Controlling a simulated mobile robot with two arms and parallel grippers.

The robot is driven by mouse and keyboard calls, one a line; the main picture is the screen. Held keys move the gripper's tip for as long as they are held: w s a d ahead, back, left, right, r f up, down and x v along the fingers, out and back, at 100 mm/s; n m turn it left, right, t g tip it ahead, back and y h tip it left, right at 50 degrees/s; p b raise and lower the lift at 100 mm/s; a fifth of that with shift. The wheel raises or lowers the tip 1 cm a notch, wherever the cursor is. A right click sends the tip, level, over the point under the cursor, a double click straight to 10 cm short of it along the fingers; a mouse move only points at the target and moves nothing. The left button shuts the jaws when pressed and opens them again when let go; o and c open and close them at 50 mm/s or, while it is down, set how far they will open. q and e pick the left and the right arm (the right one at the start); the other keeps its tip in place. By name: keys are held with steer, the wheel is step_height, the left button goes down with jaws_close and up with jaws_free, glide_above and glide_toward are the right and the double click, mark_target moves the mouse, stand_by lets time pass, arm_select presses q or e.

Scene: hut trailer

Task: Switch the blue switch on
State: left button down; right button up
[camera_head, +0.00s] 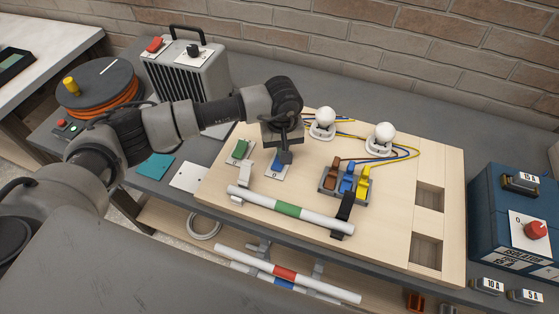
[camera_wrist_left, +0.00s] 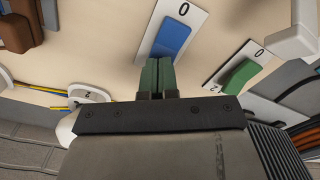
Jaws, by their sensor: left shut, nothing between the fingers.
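The blue switch (camera_head: 277,162) is a rocker on a white plate on the wooden board, partly hidden by my left gripper in the head view. In the left wrist view the blue switch (camera_wrist_left: 171,40) shows with a "0" at the plate's upper end; I cannot tell which way it is set. My left gripper (camera_head: 286,157) points down, shut and empty, over the far end of the blue switch. In the wrist view its fingertips (camera_wrist_left: 159,66) are together just below the blue rocker; contact is unclear. My right gripper is not in view.
A green switch (camera_head: 240,149) sits left of the blue one. A white bar with a green band (camera_head: 288,210) crosses in front. Coloured levers (camera_head: 347,182) stand to the right, and two white bulbs (camera_head: 323,118) behind. An isolator box (camera_head: 500,245) is far right.

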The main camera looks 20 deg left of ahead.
arm_select(q)
steer(key=shift+f+b, duration=0.3)
steer(key=shift+f, duration=0.1)
steer(key=shift+r+p, duration=1.4)
steer(key=shift+r, duration=2.2)
